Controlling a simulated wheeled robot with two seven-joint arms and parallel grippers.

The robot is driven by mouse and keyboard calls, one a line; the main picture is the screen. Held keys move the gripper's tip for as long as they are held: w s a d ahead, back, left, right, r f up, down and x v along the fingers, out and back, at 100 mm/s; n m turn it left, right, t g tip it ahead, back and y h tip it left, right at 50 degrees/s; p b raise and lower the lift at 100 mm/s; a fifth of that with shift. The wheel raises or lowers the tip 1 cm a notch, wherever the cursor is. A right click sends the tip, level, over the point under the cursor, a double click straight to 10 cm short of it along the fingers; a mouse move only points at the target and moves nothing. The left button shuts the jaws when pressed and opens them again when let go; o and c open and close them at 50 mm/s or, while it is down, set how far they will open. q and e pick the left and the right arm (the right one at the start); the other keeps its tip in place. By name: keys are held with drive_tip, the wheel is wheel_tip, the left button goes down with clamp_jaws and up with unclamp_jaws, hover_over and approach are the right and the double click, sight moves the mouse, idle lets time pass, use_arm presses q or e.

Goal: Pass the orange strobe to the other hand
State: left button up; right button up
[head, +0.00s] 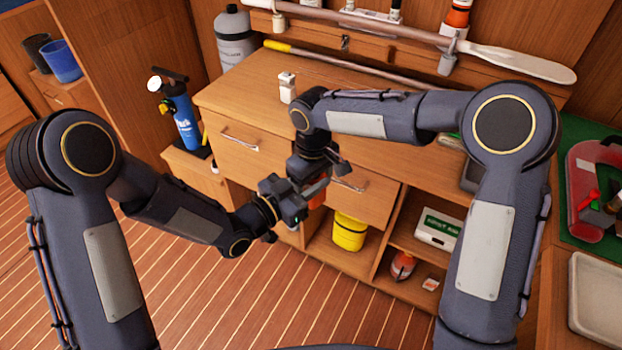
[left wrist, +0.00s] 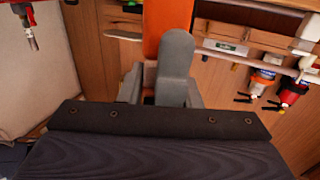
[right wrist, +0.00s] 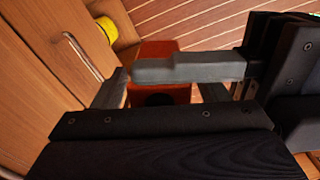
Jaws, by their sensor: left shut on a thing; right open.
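The orange strobe (head: 317,193) shows only as a small patch in the head view, mostly hidden by my grippers. My left gripper (head: 304,197) is shut on it; in the left wrist view the strobe (left wrist: 166,28) rises behind a grey finger. My right gripper (head: 316,168) is open and close above. In the right wrist view the strobe (right wrist: 157,62) lies ahead, between the lines of my right fingers, and a left gripper finger crosses in front of it from the right. I cannot tell whether the right fingers touch it.
The wooden drawer unit (head: 240,100) stands just behind the grippers, with drawer handles close by. A yellow container (head: 349,232) and a white box (head: 438,230) sit on its open shelves. A blue bottle (head: 186,122) stands at left. The floor in front is clear.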

wheel_tip(320, 180, up, 11)
drive_tip(key=shift+f, duration=0.1)
drive_tip(key=shift+s+d+r, duration=0.1)
drive_tip(key=shift+d+r, duration=0.05)
drive_tip(key=shift+r, duration=0.45)
drive_tip(key=s+d+r+m+t+y, duration=0.2)
drive_tip(key=s+d+r+m, duration=0.1)
drive_tip(key=s+d, duration=0.8)
drive_tip(key=s+d+f+m+t+y, duration=0.1)
drive_tip(key=s+d+f+m, duration=0.1)
drive_tip(key=s, duration=0.5)
drive_tip(key=s+d+f+m+t, duration=0.2)
drive_tip(key=s+f+m, duration=0.2)
drive_tip(key=s, duration=0.3)
drive_tip(key=shift+f+t+y, duration=0.3)
drive_tip(key=shift+f+y, duration=0.1)
drive_tip(key=shift+f, duration=0.05)
